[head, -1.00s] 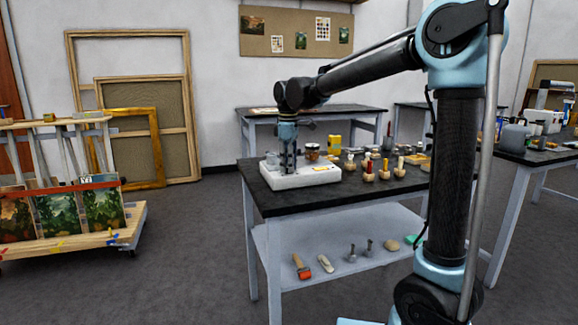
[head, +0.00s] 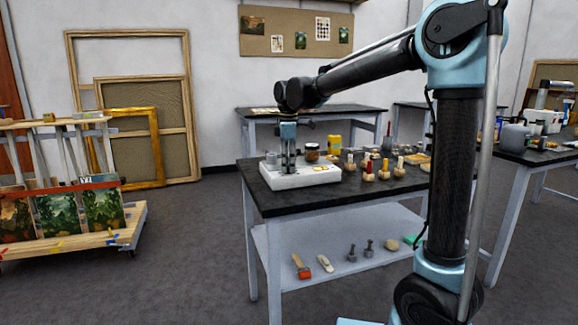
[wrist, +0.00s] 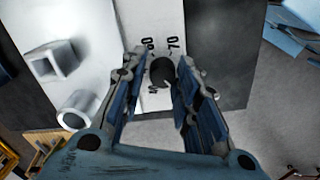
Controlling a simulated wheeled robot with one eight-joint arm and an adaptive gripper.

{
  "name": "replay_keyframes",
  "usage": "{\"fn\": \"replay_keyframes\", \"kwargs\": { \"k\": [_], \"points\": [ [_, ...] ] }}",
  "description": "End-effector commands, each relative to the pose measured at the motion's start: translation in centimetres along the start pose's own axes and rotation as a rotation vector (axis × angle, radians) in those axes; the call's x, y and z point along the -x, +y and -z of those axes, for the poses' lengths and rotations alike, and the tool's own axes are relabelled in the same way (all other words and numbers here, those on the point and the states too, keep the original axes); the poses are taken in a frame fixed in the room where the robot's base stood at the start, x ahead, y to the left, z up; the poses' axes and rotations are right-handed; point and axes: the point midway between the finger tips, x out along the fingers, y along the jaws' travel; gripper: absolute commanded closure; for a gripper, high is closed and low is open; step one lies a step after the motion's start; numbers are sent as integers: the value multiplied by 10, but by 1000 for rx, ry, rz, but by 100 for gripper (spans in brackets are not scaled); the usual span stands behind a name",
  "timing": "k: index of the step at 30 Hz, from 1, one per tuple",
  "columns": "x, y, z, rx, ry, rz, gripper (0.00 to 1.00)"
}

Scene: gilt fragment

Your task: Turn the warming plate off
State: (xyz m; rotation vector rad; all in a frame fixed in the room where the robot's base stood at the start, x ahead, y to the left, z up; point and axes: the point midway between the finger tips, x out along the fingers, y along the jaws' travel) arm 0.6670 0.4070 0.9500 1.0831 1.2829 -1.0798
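The warming plate (head: 318,178) is a white slab at the front left corner of the dark-topped table. It also fills the upper middle of the wrist view (wrist: 110,25). Its dark round knob (wrist: 162,72) sits near the slab's edge, beside the printed marks 60 and 70. My gripper (head: 289,170) points down over the plate. In the wrist view my gripper (wrist: 162,62) is open, with one finger on each side of the knob and narrow gaps seemingly left. I cannot tell from the head view whether the fingertips touch the plate.
A square cup (wrist: 53,62) and a round cup (wrist: 77,108) sit left of the fingers. Several wooden-handled tools (head: 384,170) crowd the table to the right.

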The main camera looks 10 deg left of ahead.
Motion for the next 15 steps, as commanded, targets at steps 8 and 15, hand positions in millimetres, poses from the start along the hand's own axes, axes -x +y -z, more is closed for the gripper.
{"fn": "replay_keyframes", "kwargs": {
  "k": [8, 15],
  "points": [
    [0, -1, 0, 0, 1, 2, 56],
    [8, -2, 1, 1, 1, 3, 56]
  ]
}}
